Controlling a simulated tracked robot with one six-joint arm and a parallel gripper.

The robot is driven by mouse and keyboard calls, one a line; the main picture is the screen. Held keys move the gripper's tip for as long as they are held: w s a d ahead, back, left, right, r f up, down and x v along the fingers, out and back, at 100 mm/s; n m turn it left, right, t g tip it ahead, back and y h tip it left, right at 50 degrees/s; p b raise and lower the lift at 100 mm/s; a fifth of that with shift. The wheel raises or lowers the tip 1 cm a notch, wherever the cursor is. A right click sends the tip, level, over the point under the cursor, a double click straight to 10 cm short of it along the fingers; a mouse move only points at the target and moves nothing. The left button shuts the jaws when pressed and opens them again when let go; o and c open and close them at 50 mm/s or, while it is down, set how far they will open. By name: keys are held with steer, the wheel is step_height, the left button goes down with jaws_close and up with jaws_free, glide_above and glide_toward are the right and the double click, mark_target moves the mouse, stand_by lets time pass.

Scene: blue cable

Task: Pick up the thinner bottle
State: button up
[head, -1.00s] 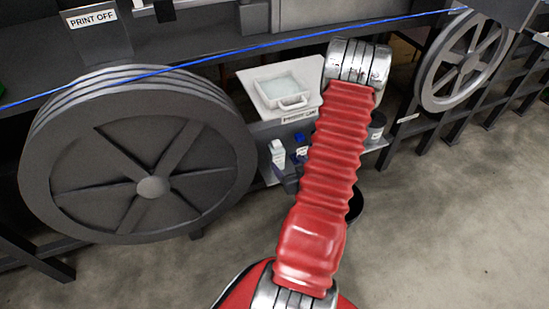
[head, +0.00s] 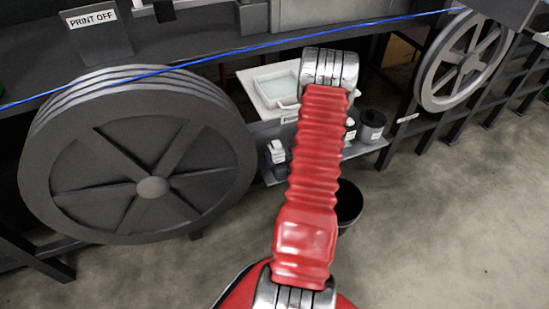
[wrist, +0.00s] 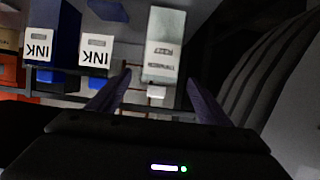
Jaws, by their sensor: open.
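The thinner bottle (wrist: 165,28) is a pale grey-white box-shaped bottle in the wrist view. Its blurred label (wrist: 163,62) appears upside down. A white bottle (head: 276,152) on the low shelf, left of my arm in the head view, looks like the same one. My gripper (wrist: 158,80) is open and empty. Its two dark fingers point toward the bottle, one toward each side of its label end in the picture. I cannot tell how far away it is. In the head view my red arm hides the gripper.
Two INK labels, on a blue container (wrist: 65,35) and another ink container (wrist: 96,50), are left of the thinner bottle. A large dark wheel (head: 140,155) stands left of the shelf. A white tray (head: 275,90) is above it. A black bucket (head: 348,203) is on the floor.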

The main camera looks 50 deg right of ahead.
mark_target(276, 149)
steer(key=shift+x, duration=2.65)
steer(key=shift+r, duration=0.15)
steer(key=shift+c, duration=0.5)
steer(key=c, duration=1.3)
